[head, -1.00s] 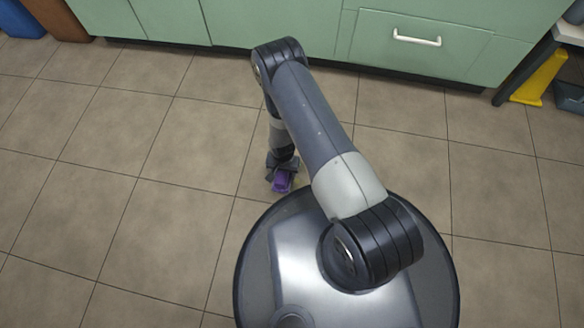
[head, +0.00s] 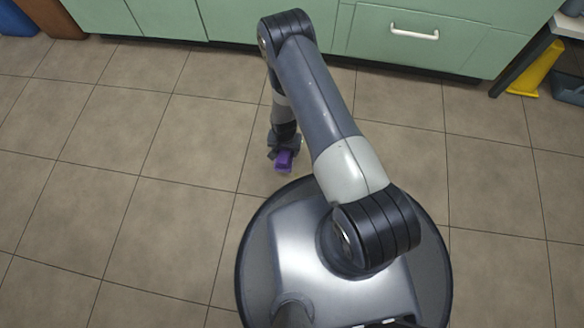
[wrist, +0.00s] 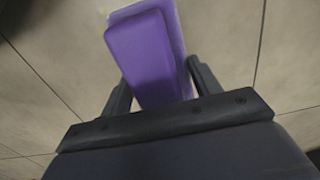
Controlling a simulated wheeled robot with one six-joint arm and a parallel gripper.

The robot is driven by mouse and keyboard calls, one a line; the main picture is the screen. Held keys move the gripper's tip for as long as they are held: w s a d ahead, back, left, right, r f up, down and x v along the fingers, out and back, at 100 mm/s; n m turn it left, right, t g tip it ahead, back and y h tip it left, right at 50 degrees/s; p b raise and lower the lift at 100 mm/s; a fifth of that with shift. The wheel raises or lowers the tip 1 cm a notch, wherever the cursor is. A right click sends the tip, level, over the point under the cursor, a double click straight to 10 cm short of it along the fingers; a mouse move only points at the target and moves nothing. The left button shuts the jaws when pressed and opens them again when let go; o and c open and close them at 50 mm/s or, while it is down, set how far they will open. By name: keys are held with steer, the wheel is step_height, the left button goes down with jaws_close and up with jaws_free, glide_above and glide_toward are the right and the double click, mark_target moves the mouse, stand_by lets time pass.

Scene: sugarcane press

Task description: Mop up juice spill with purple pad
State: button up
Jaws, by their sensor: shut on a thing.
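My gripper (head: 283,152) is shut on the purple pad (head: 284,163) and points down at the tiled floor, just beyond my base. In the wrist view the pad (wrist: 146,55) sticks out from between the two dark fingers of the gripper (wrist: 162,82). It is a block with a darker purple near face and a lighter purple layer along its edge. I cannot tell whether the pad touches the floor. I see no juice spill in either view; my arm and base hide part of the floor.
Green cabinets (head: 240,20) with a white-handled drawer (head: 413,35) run along the back. A yellow object (head: 535,68) and a grey bin-like thing (head: 568,88) stand under a table at the right. A blue object (head: 14,18) is at the far left. The tiled floor (head: 90,200) at left is clear.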

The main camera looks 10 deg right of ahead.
steer(key=shift+r+p, duration=0.5)
steer(key=shift+r, duration=0.95)
